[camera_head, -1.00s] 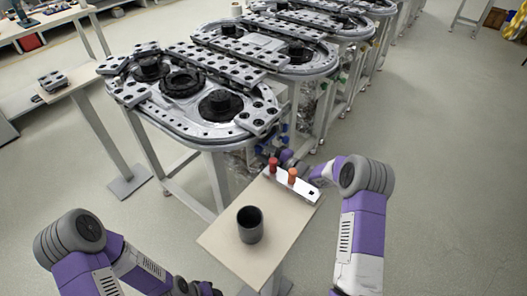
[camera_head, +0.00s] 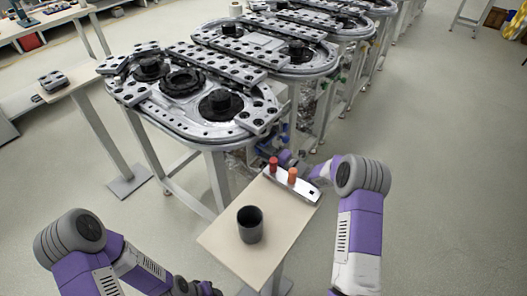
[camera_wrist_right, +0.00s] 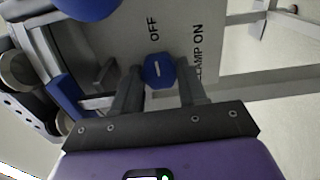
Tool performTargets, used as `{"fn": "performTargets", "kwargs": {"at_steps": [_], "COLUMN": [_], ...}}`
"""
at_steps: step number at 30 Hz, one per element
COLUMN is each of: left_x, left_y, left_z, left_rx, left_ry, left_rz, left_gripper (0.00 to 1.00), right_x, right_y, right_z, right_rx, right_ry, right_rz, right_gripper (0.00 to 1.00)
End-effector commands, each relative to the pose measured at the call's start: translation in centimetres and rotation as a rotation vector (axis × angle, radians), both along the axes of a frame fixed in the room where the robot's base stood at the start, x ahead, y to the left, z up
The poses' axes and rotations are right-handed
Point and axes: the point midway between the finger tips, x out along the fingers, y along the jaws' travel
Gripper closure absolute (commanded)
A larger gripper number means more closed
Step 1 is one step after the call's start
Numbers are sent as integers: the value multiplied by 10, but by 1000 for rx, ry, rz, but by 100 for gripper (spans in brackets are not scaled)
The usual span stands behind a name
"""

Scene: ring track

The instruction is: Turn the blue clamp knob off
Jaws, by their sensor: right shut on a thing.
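The blue clamp knob (camera_wrist_right: 158,72) is on a grey panel (camera_wrist_right: 122,35) in the right wrist view. It has a short white mark, which runs up and down in the picture. The word OFF is printed above the knob and CLAMP ON to its upper right. My right gripper (camera_wrist_right: 159,67) is shut on the knob, one finger on each side. In the head view, my right gripper (camera_head: 286,157) is small and partly hidden at the near end of the ring track (camera_head: 205,138). My left gripper (camera_head: 198,289) is at the bottom edge, its fingers not clear.
A small table (camera_head: 225,238) stands in front of the track. It holds a dark cup (camera_head: 250,225) and a white tray (camera_head: 307,194) with a red peg (camera_head: 273,165) and an orange peg (camera_head: 292,176). Another blue round part (camera_wrist_right: 88,5) is near the knob.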

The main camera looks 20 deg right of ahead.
Motion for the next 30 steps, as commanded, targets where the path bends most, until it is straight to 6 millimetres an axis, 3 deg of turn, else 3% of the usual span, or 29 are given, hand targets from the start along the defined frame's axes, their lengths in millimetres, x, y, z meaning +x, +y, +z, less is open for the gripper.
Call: {"fn": "performTargets", "kwargs": {"at_steps": [8,9,13,23,30], "left_x": [0,0,0,0,0], "left_y": [0,0,0,0,0], "left_z": [0,0,0,1,11], "left_rx": [0,0,0,0,0], "left_ry": [0,0,0,0,0], "left_rz": [0,0,0,0,0], "left_gripper": [57,57,57,57,57], "right_x": [0,0,0,-3,-31], "right_y": [-1,-1,-1,-3,-26], "right_z": [-1,-1,-1,0,1], "right_rx": [-4,-4,-3,-1,-2], "right_ry": [1,1,0,2,3], "right_rz": [-1,-1,0,-1,-3], "right_gripper": [89,52,33,33,33]}}
